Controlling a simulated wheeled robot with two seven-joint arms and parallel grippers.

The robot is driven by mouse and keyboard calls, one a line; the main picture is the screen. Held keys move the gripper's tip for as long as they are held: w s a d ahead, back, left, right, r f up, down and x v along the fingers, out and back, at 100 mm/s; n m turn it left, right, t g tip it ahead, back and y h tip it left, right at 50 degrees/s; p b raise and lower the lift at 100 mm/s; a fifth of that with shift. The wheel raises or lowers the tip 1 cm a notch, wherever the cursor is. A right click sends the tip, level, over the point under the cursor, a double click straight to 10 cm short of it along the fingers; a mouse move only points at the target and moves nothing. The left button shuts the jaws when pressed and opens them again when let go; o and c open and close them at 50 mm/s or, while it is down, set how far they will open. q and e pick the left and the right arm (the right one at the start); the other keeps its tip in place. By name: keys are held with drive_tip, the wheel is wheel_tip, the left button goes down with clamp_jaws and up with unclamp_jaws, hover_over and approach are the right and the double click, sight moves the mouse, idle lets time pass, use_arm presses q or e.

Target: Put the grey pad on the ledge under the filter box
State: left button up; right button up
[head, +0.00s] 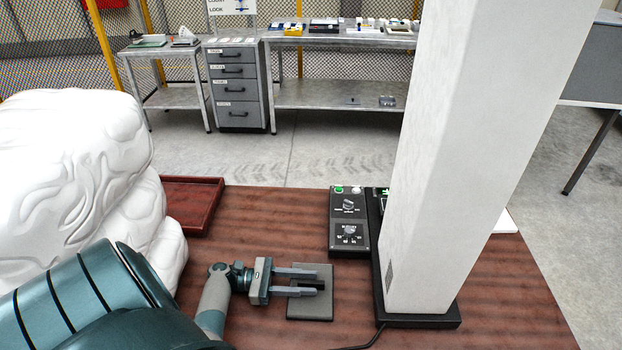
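The grey pad (325,309) is a dark, flat, roughly square piece on the red-brown table top. My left gripper (318,282) comes in from the left over the pad. Its two fingers are parallel and apart, and they hide part of the pad. A black part shows between the fingers; I cannot tell whether they touch it. A tall white box-like column (445,150) with a small grille low on its side stands on a black base (425,321), right of the pad. I cannot tell whether it is the filter box; no ledge shows clearly. My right gripper is not in view.
A black control panel (348,222) with knobs lies behind the pad, next to the column. A dark red tray (191,203) lies at the back left, beside a bulky white lumpy shape (80,180). A cable runs along the front. Bare table (265,215) lies between tray and panel.

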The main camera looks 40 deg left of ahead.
sight(325, 289)
use_arm(q)
drive_tip(key=p+x, duration=0.1)
drive_tip(key=x, duration=0.4)
drive_tip(key=shift+w+d+p, duration=0.2)
drive_tip(key=shift+d+p, duration=0.05)
drive_tip(key=shift+p, duration=0.05)
clamp_jaws()
